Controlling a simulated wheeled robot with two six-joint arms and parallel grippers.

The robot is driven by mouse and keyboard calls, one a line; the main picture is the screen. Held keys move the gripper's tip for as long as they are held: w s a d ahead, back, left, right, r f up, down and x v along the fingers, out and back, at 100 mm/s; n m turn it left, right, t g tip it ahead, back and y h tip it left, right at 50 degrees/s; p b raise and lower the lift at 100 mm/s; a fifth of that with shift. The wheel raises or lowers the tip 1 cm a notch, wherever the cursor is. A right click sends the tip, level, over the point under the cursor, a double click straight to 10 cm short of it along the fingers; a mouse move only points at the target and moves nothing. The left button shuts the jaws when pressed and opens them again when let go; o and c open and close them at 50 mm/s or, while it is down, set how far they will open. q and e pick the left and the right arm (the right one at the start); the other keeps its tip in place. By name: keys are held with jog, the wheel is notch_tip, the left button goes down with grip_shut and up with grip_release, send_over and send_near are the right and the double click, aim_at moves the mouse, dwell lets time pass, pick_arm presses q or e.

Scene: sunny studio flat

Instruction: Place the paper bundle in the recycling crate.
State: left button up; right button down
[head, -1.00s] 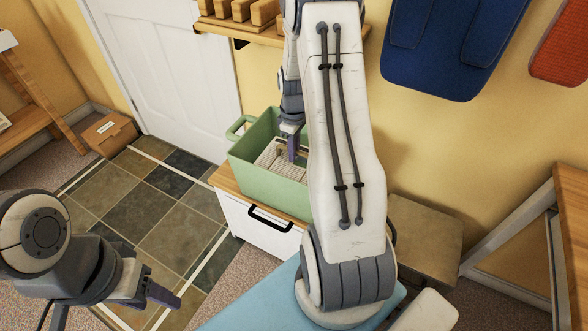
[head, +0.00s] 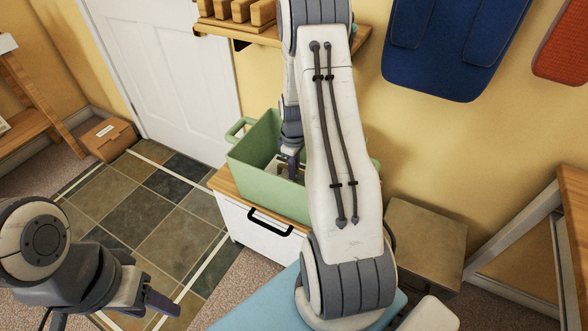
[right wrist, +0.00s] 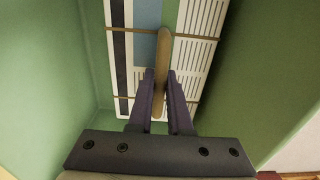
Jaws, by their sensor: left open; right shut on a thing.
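The green recycling crate (head: 257,181) stands on a white cabinet by the door, partly hidden by my right arm. My right gripper (head: 290,163) reaches down inside it. In the right wrist view my right gripper (right wrist: 161,84) is shut on a tan, handle-like strip on top of the paper bundle (right wrist: 202,60). The bundle is white with printed lines, dark and blue bands and brown ties, with green crate walls around it. Whether it touches the crate floor cannot be told. My left gripper (head: 160,303) is open and empty at lower left.
The white cabinet (head: 255,222) has a wooden top and black handle. A wooden shelf (head: 275,34) with blocks is above the crate. A cardboard box (head: 108,138) is by the door, and a brown box (head: 424,240) is right of my arm. The tiled floor is clear.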

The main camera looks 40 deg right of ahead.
jog(key=shift+f, duration=0.4)
jog(key=c, duration=0.8)
grip_release()
jog(key=shift+c, duration=0.2)
